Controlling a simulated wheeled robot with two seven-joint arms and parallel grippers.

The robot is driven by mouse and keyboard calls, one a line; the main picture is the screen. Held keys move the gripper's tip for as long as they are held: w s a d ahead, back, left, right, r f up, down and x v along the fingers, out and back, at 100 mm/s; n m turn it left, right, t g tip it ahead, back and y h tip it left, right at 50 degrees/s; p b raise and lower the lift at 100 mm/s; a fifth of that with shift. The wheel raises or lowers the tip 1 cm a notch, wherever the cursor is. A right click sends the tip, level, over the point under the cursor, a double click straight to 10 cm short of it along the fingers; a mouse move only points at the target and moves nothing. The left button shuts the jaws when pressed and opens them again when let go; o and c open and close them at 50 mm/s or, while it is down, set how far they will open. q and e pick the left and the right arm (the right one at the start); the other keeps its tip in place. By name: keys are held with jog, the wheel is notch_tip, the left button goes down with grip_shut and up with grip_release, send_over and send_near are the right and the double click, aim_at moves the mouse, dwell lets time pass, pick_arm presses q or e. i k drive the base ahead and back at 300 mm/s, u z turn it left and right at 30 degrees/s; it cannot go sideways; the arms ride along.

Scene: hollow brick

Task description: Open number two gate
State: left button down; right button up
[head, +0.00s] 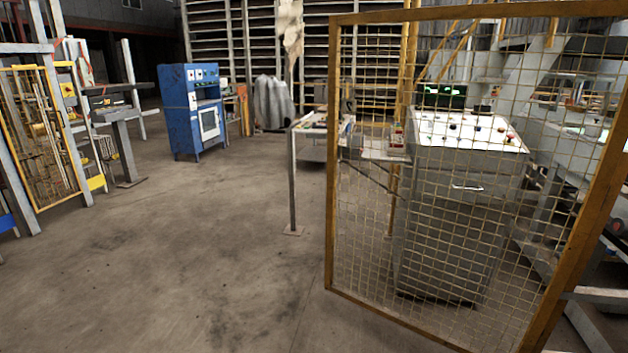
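A large wire-mesh gate panel with an orange-yellow frame (588,220) stands upright close by on the right. Its left upright is near the picture's middle, and its right side runs past the right edge. A smaller yellow-framed mesh panel (62,130) stands at the far left among grey posts. I can read no number on either panel, so I cannot tell which is number two. No latch or handle is clear on them. Neither of my grippers is in view.
A grey control cabinet (462,235) with a white button top stands behind the near mesh. A thin post (292,185) on a floor plate stands left of it. A blue machine (180,115) is farther back. The concrete floor (180,260) at centre-left is clear.

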aim_at(599, 188)
jog(key=u, duration=0.75)
jog(key=i, duration=2.55)
jog(key=z, duration=1.25)
jog(key=i, duration=0.95)
jog(key=z, duration=0.9)
